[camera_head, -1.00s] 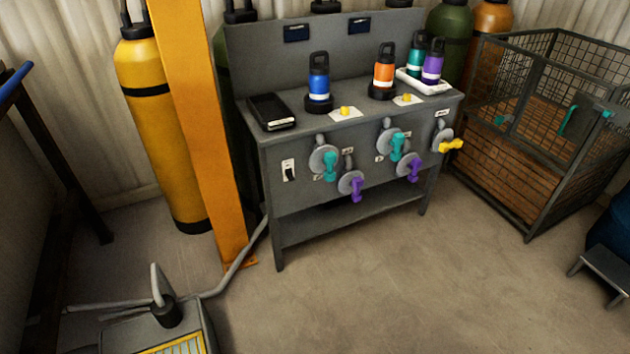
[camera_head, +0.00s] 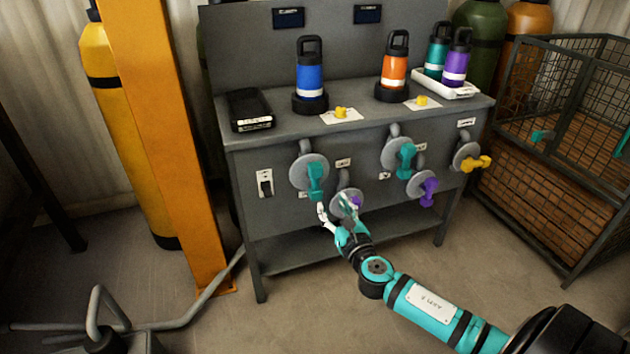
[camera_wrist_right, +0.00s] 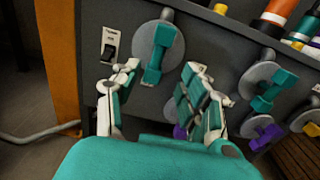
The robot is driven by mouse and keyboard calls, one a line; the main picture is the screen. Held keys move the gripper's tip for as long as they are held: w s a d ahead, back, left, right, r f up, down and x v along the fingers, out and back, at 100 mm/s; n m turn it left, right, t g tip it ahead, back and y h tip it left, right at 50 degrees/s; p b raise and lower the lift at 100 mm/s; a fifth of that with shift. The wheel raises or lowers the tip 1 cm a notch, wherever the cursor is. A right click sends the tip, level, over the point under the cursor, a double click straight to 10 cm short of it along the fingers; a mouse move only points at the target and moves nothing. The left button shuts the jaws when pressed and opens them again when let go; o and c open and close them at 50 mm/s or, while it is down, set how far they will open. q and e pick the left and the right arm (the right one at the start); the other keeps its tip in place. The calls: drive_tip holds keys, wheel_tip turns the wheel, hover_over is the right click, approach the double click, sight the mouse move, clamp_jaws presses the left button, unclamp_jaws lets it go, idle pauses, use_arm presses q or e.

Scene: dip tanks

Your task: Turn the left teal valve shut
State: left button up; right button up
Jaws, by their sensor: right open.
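The left teal valve (camera_head: 316,182) is on the bench's front panel, its teal handle hanging down from a round grey plate. In the right wrist view the same valve (camera_wrist_right: 160,55) is ahead, between and beyond the fingertips. My right gripper (camera_head: 340,212) is just below and slightly right of the handle in the head view. In the wrist view the gripper (camera_wrist_right: 158,80) is open, its fingers on either side below the handle, with nothing held. Touching is not visible. My left gripper is not in view.
A purple-handled valve (camera_head: 346,202) is partly hidden behind my right gripper. Another teal valve (camera_head: 404,158), a purple one (camera_head: 428,190) and a yellow one (camera_head: 474,163) are to the right. A black switch (camera_head: 265,187) is left. Bottles stand on the bench top (camera_head: 360,121).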

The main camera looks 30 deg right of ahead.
sight(317, 181)
drive_tip(key=b+x, duration=0.1)
drive_tip(key=x, duration=1.1)
drive_tip(key=shift+w+f+b, duration=0.1)
drive_tip(key=shift+f+b, duration=0.05)
drive_tip(key=shift+b, duration=0.25)
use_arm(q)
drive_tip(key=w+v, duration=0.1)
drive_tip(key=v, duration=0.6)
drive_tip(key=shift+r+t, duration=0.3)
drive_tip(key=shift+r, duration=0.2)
use_arm(e)
drive_tip(key=shift+x, duration=0.8)
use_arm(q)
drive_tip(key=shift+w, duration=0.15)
use_arm(e)
clamp_jaws()
